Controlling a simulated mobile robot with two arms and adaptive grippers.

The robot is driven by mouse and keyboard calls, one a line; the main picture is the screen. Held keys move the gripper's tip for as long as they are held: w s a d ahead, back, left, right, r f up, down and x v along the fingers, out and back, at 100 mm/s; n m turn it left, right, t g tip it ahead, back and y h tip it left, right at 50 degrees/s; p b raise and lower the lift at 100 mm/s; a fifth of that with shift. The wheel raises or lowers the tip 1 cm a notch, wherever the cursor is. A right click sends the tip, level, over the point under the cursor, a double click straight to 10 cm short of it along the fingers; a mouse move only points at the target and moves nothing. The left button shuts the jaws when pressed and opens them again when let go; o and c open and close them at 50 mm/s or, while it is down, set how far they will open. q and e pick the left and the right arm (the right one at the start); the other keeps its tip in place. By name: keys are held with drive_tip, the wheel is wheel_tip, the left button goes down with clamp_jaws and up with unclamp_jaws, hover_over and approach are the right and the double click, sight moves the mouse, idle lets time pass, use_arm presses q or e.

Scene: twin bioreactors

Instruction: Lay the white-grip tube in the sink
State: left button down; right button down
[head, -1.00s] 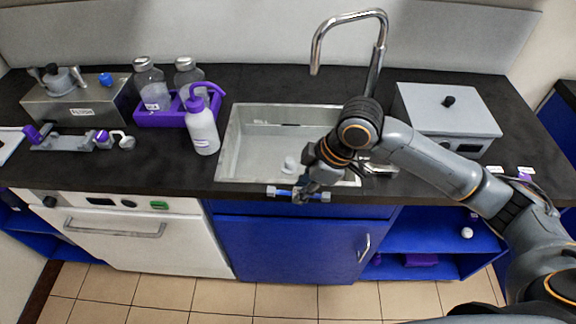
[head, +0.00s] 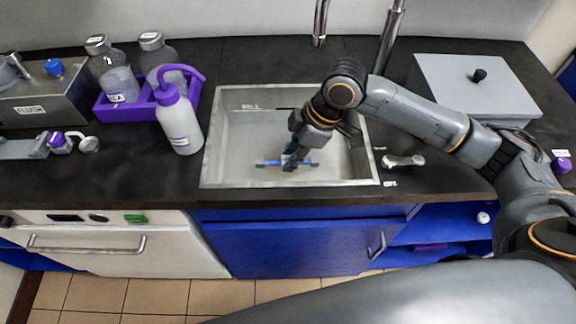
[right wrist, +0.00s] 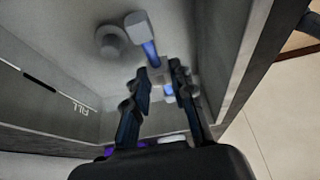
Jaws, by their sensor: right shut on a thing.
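My right gripper (head: 290,163) points down inside the outline of the sink (head: 228,176), over its near half. It is shut on a tube (head: 269,163), which shows as a short blue bar lying crosswise and sticking out on both sides of the fingers. In the right wrist view the tube (right wrist: 150,50) has a pale block-shaped end and runs between the two dark fingers (right wrist: 160,82). The round drain piece (right wrist: 111,42) is beside that end. I cannot tell whether the tube touches the sink floor. My left gripper is not in view.
The tap (head: 388,40) rises behind the sink, and a metal lever (head: 403,160) lies to its right. A wash bottle (head: 180,125) and a purple rack (head: 125,112) stand left. A grey lidded box (head: 480,85) is at right. The sink's left part is clear.

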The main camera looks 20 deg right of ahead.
sight(303, 163)
drive_tip(key=f, duration=0.3)
drive_tip(key=shift+s+f, duration=0.2)
drive_tip(key=shift+f, duration=0.15)
wheel_tip(303, 163, down, 5)
drive_tip(key=shift+r, duration=0.1)
drive_tip(key=c, duration=1.1)
unclamp_jaws()
drive_tip(key=shift+c, duration=0.2)
drive_tip(key=v, duration=1.2)
drive_tip(key=shift+r, duration=0.1)
